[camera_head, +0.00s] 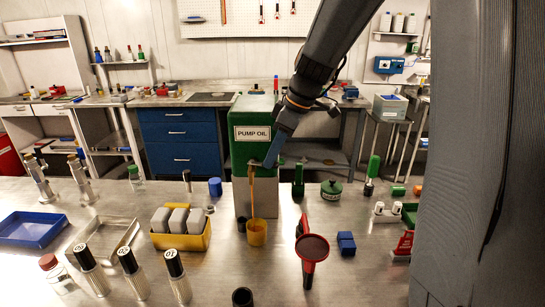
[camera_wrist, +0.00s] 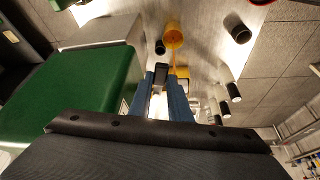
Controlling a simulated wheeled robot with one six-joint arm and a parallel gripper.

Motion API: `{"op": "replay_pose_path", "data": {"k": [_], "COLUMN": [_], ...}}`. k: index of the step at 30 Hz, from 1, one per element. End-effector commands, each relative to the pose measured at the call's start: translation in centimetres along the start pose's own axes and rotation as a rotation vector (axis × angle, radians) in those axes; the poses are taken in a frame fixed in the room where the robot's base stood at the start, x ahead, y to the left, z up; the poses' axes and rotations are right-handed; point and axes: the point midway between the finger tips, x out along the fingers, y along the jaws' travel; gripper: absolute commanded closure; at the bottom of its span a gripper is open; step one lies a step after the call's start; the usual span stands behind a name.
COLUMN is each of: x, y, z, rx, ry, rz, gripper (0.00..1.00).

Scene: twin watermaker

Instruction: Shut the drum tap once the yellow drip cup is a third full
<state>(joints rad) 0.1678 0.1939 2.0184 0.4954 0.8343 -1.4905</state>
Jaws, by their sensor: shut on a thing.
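The green drum labelled PUMP OIL (camera_head: 252,112) stands on a metal block at the middle of the bench; its green side fills the left of the wrist view (camera_wrist: 75,95). An amber stream (camera_head: 252,192) runs from its tap (camera_head: 254,164) down into the yellow drip cup (camera_head: 257,236). The cup also shows in the wrist view (camera_wrist: 174,38), but its fill level cannot be read clearly. My gripper (camera_head: 270,160) is at the tap, shut on what appears to be its handle. Its blue fingers (camera_wrist: 168,90) hide most of the tap in the wrist view.
A small black cup (camera_head: 241,225) stands just left of the drip cup. A yellow bin with grey blocks (camera_head: 185,242) is further left. A red-handled round tool (camera_head: 312,248) and a blue block (camera_head: 346,243) are at right. Several dark-capped bottles (camera_head: 130,270) stand front left.

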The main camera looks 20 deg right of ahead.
Motion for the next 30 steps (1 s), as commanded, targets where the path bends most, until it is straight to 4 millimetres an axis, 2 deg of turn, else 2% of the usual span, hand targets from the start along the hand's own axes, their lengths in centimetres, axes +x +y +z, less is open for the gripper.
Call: {"op": "replay_pose_path", "data": {"k": [10, 21, 22, 24, 30], "x": [0.2, 0.0, 0.0, 0.0, 0.0], "y": [1.6, 1.6, 1.6, 1.6, 1.6], "z": [-0.2, -0.3, -0.3, -0.2, -0.2], "rx": [-0.222, -0.251, -0.251, -0.251, -0.249], "ry": [0.001, 0.001, 0.001, 0.001, 0.001], "rz": [-0.09, -0.1, -0.1, -0.1, -0.101], "gripper": [1.0, 1.0, 0.78, 0.66, 0.64]}}
